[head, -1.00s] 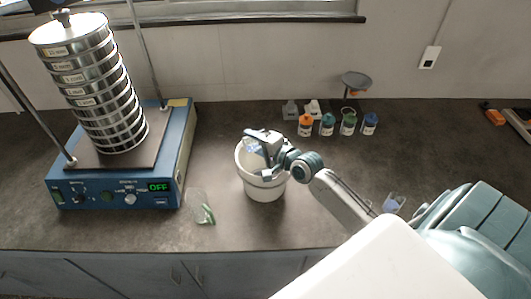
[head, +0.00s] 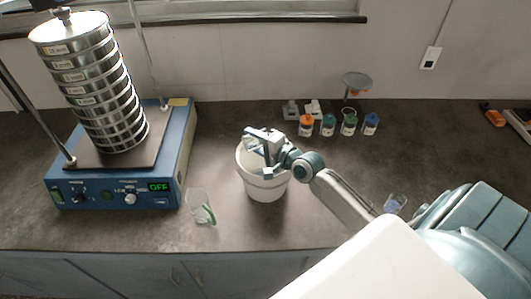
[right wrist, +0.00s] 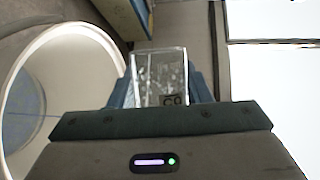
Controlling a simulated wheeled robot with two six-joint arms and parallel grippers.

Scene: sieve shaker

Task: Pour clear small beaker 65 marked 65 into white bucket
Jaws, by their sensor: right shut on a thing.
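The clear small beaker (right wrist: 160,78) is in my right gripper (head: 266,155). In the right wrist view a dark mark on it looks like 65 upside down, and pale specks show on its wall. In the head view the beaker (head: 252,144) is small and partly hidden by the gripper, over the bucket's opening. It looks tipped, but how much is left inside is unclear. The white bucket (head: 265,190) stands upright below; its rim (right wrist: 68,35) shows at the left of the right wrist view. My left gripper is not in view.
A blue sieve shaker (head: 180,165) with a stack of sieves (head: 100,90) stands at left, its display reading OFF. A clear beaker (head: 199,207) with a green mark stands left of the bucket, another (head: 395,204) at right. Several coloured jars (head: 328,125) and a scale (head: 356,82) stand behind.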

